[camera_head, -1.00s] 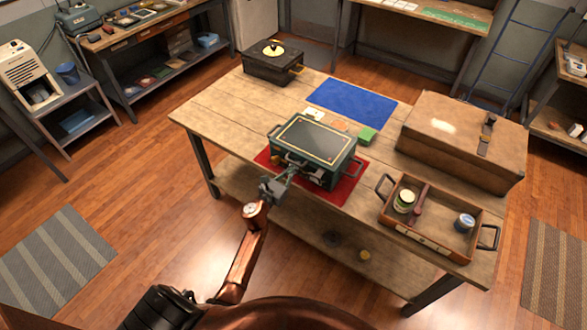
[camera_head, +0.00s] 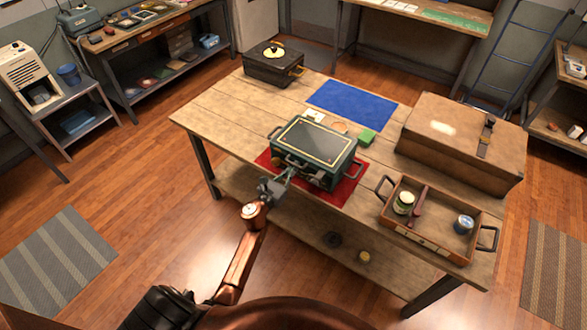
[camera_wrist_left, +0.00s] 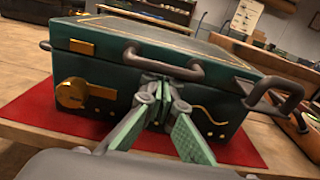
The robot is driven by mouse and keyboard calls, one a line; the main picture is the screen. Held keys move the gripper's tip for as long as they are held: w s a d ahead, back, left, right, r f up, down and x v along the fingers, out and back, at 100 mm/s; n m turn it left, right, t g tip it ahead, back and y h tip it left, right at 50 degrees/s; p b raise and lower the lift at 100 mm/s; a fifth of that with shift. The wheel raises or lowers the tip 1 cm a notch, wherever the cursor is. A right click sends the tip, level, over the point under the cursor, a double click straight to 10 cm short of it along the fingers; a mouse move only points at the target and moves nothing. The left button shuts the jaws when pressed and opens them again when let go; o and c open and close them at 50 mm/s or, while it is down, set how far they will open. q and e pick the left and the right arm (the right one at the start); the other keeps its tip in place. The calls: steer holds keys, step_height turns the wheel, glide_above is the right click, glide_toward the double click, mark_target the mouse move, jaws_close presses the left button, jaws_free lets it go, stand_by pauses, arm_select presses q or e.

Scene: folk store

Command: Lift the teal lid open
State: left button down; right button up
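The teal case (camera_head: 325,172) sits on a red mat (camera_head: 346,192) on the wooden table. Its teal lid (camera_head: 313,141) has a yellow border line and looks shut. In the left wrist view the case front (camera_wrist_left: 110,78) shows a grey handle (camera_wrist_left: 165,68) and brass latch parts (camera_wrist_left: 76,93). My left gripper (camera_head: 287,174) is at the front of the case. In the left wrist view its green-padded fingers (camera_wrist_left: 158,92) stand apart, their far ends just below the handle. Whether they touch it I cannot tell. My right gripper is not in view.
A wooden tray (camera_head: 418,236) with jars stands at the right front. A large brown box (camera_head: 455,145) is behind it. The table's left part is clear.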

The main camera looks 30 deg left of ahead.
arm_select(q)
steer(key=shift+r+p, duration=0.3)
steer(key=shift+r, duration=0.45)
steer(key=shift+r+p, duration=1)
steer(key=shift+r, duration=0.25)
steer(key=shift+w+r+p, duration=0.25)
steer(key=shift+r+p, duration=0.65)
steer(key=shift+r, duration=0.45)
